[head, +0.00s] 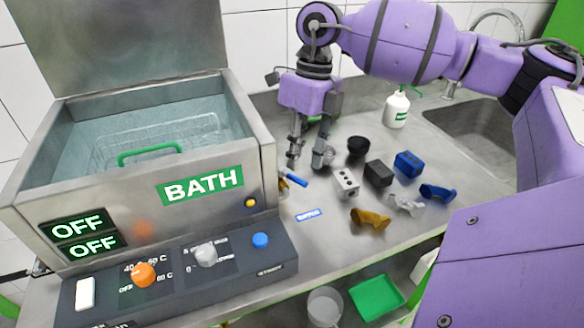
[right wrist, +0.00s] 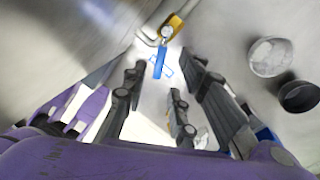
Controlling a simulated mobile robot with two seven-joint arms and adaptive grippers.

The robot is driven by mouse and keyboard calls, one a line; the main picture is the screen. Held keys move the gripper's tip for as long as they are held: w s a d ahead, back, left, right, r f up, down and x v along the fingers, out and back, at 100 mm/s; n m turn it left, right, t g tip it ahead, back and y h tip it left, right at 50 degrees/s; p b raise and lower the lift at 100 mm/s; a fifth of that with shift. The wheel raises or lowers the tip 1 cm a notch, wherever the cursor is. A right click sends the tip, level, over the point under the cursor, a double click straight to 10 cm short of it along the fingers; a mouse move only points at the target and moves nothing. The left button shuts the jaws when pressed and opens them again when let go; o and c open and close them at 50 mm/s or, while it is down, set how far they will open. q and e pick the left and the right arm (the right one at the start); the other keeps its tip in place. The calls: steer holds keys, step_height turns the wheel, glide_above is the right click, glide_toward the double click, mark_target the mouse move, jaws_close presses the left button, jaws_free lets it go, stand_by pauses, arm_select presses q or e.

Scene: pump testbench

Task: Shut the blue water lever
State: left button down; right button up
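The blue water lever (head: 296,180) sticks out low at the right side of the steel bath, next to a small yellow part. In the right wrist view the blue lever (right wrist: 160,62) lies ahead between the finger lines, with a yellow valve body (right wrist: 174,27) and a round gauge-like disc beyond it. My right gripper (head: 310,164) hangs pointing down just above and right of the lever. Its fingers are apart with nothing between them; in the right wrist view the gripper (right wrist: 165,85) is also open. The lever appears apart from the fingers. My left gripper is in neither view.
The bath (head: 60,180) with its raised lid stands left, its control panel (head: 180,275) in front. A white bottle (head: 396,108) stands behind, near the sink (head: 470,130).

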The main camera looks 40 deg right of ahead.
mark_target(296, 178)
steer(key=shift+s+a+f, duration=0.1)
steer(key=shift+a+f, duration=0.15)
steer(key=shift+f, duration=0.7)
steer(key=shift+s+a+f, duration=0.1)
steer(key=shift+a+f, duration=0.1)
steer(key=shift+f, duration=0.75)
jaws_close()
